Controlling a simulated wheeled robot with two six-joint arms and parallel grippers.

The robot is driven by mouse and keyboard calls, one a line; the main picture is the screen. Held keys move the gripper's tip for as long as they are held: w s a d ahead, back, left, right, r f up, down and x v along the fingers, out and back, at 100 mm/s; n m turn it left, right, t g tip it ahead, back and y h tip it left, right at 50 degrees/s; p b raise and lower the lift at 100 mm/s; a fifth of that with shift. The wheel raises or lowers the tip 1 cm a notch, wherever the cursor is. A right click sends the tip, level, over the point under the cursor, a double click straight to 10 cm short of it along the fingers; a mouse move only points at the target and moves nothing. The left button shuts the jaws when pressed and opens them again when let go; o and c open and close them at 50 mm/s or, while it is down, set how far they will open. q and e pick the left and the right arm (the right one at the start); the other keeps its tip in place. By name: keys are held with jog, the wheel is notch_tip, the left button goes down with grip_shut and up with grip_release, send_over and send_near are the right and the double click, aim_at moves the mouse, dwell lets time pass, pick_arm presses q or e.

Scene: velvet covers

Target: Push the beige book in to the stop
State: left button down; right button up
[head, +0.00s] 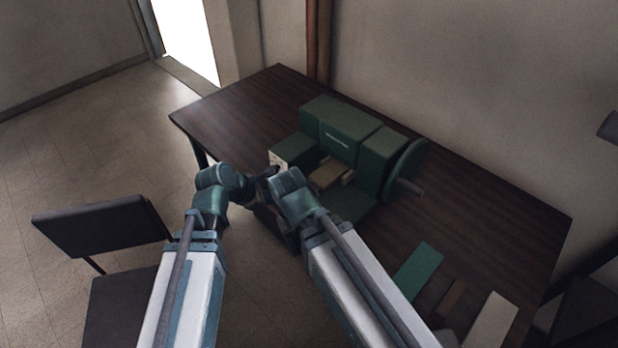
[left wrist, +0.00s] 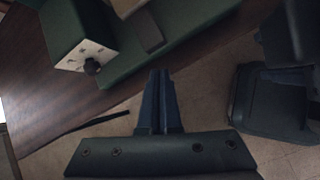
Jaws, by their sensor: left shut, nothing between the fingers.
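The beige book (head: 328,175) lies low in the opening at the front of the green machine (head: 350,132), partly hidden by my right arm and the machine. My left gripper (head: 268,174) is at the machine's front left, by the pale control panel. In the left wrist view its fingers (left wrist: 161,74) are shut together and empty, just off the edge of the green base plate (left wrist: 190,35). A beige edge at the top of that view may be the book. My right gripper's fingers are hidden in the head view behind its own wrist, in front of the machine.
The control panel (left wrist: 86,55) with a black knob is close to my left gripper. A round green wheel with a handle (head: 408,187) sticks out at the machine's right. Green (head: 418,270) and pale (head: 493,322) flat pieces lie at the table's right. A dark chair (head: 100,232) stands left.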

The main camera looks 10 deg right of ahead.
aim_at(315, 183)
pick_arm(q)
jog(key=w+d+f+n+b, duration=0.1)
jog(key=w+d+b, duration=0.1)
jog(key=w+d+f+n+b, duration=0.2)
jog(key=d+b, duration=0.1)
jog(key=w+d+f+n+t+h+b, duration=0.1)
jog(key=w+d+f+n+b, duration=0.1)
jog(key=d, duration=0.1)
jog(key=shift+w+f+b, duration=0.1)
jog(key=shift+f+b, duration=0.1)
jog(key=shift+b, duration=0.1)
jog(key=shift+w+d+r+p, duration=0.25)
jog(key=shift+w+d, duration=0.1)
jog(key=shift+d, duration=0.15)
jog(key=shift+w+d+r+p, duration=0.2)
jog(key=shift+w+d, duration=0.15)
jog(key=shift+d, duration=0.15)
jog(key=shift+w+d, duration=0.3)
jog(key=shift+d, duration=0.2)
jog(key=shift+w, duration=0.1)
